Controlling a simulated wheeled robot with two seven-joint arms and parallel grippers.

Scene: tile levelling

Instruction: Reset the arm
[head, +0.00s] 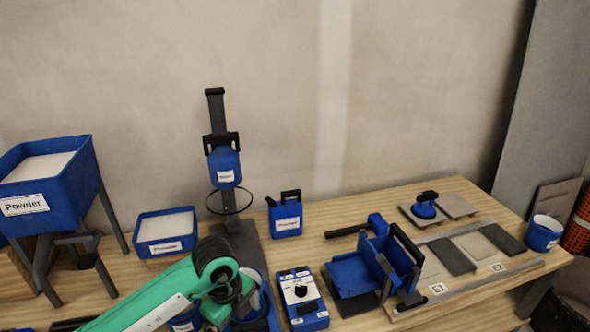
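My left arm (150,296), green with a pale panel, comes in from the lower left. It reaches a black round joint (214,262) and bends down over blue containers at the table's front. Its gripper fingers cannot be made out among the dark and blue parts there, so I cannot tell whether they are open or shut. My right arm and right gripper are not in view.
The wooden table (345,205) holds a Powder hopper (70,195), a blue tray (166,232), a mixer stand (216,115), a jug (286,217), a control box (299,293), a mallet (376,225) and several tiles (452,256). A blue cup (543,233) stands at the right.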

